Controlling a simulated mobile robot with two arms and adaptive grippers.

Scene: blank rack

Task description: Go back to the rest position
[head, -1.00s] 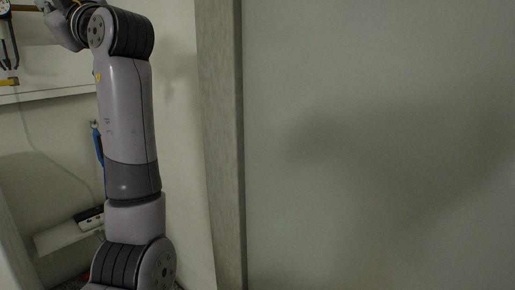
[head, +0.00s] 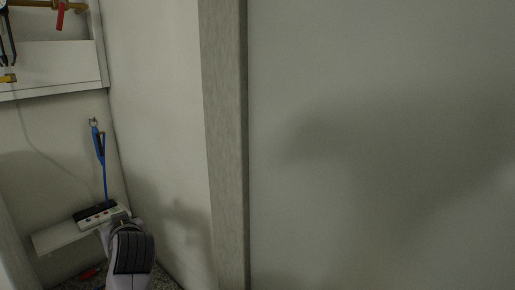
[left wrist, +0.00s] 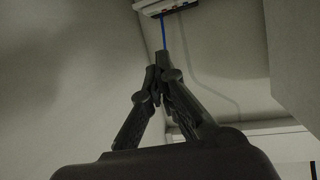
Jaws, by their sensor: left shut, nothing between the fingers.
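My left gripper (left wrist: 162,62) shows in the left wrist view, with its two dark fingers drawn together at the tips and nothing held between them. In the head view only part of my left arm (head: 130,252) shows, low at the left, in front of the small white shelf; the gripper's fingers cannot be made out there. My right gripper is in neither view.
A blue tool (head: 100,150) hangs on the wall above a small white shelf (head: 58,238) bearing a dark and white device (head: 97,213). A grey post (head: 226,150) and pale panel (head: 380,130) fill the right.

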